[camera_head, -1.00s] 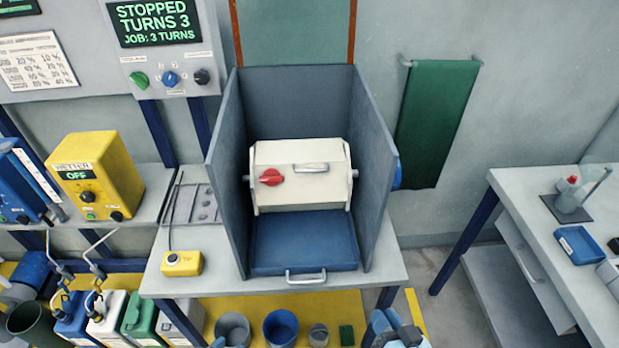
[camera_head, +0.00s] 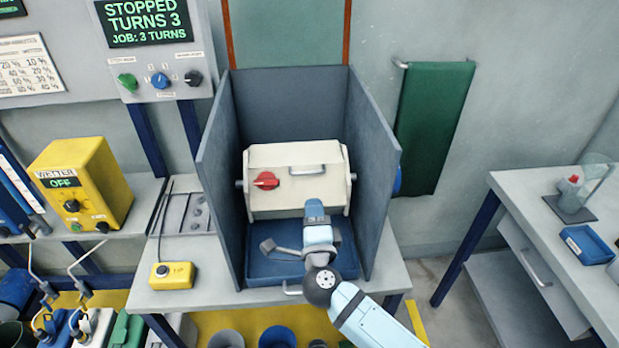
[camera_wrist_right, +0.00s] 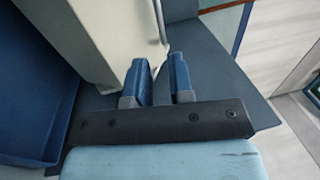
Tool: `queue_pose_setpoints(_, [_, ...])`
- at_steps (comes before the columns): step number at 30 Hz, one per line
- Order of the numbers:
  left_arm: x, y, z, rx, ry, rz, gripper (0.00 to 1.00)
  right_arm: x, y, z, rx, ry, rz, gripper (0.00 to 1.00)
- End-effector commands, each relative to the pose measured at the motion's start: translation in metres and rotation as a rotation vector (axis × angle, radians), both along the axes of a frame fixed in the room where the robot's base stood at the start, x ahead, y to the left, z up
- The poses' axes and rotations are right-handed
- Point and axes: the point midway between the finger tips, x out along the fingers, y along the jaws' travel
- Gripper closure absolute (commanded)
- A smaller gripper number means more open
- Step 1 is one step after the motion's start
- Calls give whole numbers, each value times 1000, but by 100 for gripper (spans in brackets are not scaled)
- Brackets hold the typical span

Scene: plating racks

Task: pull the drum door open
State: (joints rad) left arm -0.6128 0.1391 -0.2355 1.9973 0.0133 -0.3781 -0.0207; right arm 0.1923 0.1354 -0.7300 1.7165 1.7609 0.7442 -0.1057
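The cream drum (camera_head: 270,205) sits inside a grey three-sided enclosure, with a red knob (camera_head: 265,181) on its front. Its door looks closed, with a metal bar handle (camera_head: 307,169) near the top. My right gripper (camera_head: 314,205) is in front of the drum, below the handle and apart from it. In the right wrist view the two blue fingers (camera_wrist_right: 160,78) stand a little apart with nothing between them. The handle (camera_wrist_right: 161,22) shows beyond the fingertips there, beside the drum's cream face (camera_wrist_right: 105,35). My left gripper is not in view.
Grey enclosure walls (camera_head: 374,170) rise on both sides of the drum. A blue tray (camera_head: 262,268) with a front handle lies below it, partly hidden by my right arm. A yellow control box (camera_head: 174,275) stands left on the bench.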

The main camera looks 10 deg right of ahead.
Motion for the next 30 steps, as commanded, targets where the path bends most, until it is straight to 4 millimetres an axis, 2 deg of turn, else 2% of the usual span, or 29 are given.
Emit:
queue_pose_setpoints(1, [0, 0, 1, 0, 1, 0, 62, 13, 0, 4, -2, -3, -1, 79])
queue_pose_setpoints(6, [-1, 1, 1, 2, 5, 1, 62, 49, 0, 10, -1, -3, 0, 79])
queue_pose_setpoints(13, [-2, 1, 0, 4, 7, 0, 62, 82, 0, 15, -1, -1, 1, 79])
queue_pose_setpoints(18, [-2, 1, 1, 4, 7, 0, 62, 92, 0, 16, 0, -1, 1, 79])
queue_pose_setpoints(26, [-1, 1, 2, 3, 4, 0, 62, 93, 0, 17, 0, -1, 1, 79])
queue_pose_setpoints(29, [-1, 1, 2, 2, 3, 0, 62, 93, 0, 16, 0, -1, 1, 97])
queue_pose_setpoints(30, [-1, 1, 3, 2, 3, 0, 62, 93, 0, 16, 0, -1, 1, 100])
